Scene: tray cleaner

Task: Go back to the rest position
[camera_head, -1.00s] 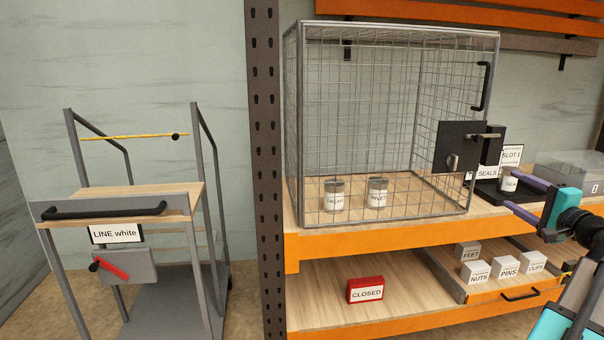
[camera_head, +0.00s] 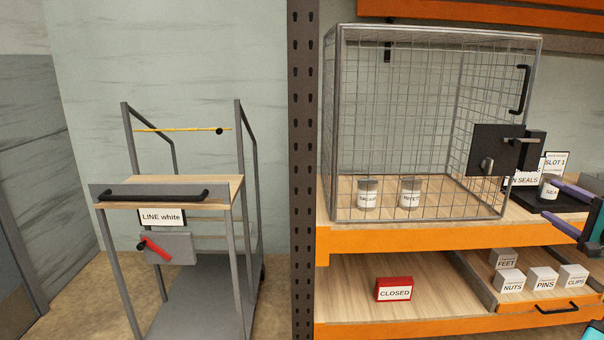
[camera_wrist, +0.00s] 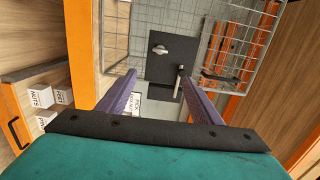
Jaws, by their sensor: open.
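My gripper (camera_head: 570,204) is at the right edge of the head view, with its purple fingers apart beside the shelf. In the wrist view my gripper (camera_wrist: 165,105) is open and nothing lies between the fingers. Beyond the fingertips is the black lock plate (camera_wrist: 172,62) of the wire cage, with its knob and lever handle. Most of my arm is outside the head view.
The wire cage (camera_head: 338,120) holds two labelled cans (camera_head: 367,194) on the upper shelf. Below are a red CLOSED box (camera_head: 394,289) and a drawer (camera_head: 556,309) with several small boxes. A LINE white cart (camera_head: 165,205) stands at left, with floor between.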

